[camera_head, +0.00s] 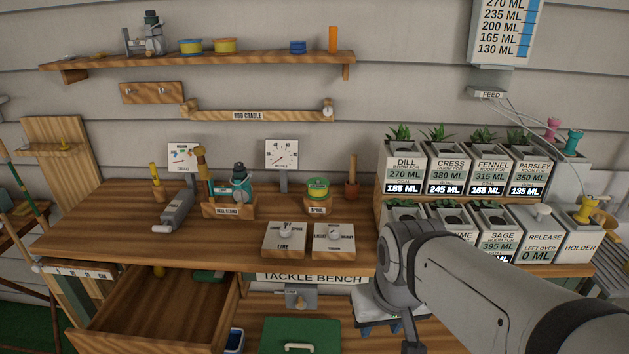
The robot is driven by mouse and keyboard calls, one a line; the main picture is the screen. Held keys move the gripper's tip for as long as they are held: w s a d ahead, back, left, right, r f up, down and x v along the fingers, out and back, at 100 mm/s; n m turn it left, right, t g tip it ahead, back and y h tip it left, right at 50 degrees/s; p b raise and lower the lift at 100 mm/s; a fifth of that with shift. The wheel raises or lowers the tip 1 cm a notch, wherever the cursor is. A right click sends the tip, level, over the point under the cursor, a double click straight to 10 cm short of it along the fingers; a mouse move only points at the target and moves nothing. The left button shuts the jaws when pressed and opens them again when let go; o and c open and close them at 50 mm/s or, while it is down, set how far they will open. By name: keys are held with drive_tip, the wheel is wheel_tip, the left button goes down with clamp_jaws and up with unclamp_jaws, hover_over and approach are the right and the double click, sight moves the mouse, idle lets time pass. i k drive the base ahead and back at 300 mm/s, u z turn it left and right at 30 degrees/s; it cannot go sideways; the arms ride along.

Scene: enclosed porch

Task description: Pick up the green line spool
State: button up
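A small green and yellow spool (318,187) sits on a wooden block labelled SPOOL at the back of the bench, right of centre. My arm reaches in from the lower right. My gripper (405,330) hangs below the wrist, in front of the bench's front edge, well below and right of the spool. The wrist and the frame hide much of it, so its opening does not show.
The tackle bench (130,215) holds a reel stand (228,207), a grey tool (174,212) and two labelled dial boxes (285,240) in front of the spool. An open drawer (150,315) juts out at lower left. Planters (404,170) stand right. Other spools (225,46) lie on the shelf.

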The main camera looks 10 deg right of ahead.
sight(316, 191)
drive_tip(key=u, duration=0.2)
drive_tip(key=i, duration=0.85)
drive_tip(key=z, duration=0.1)
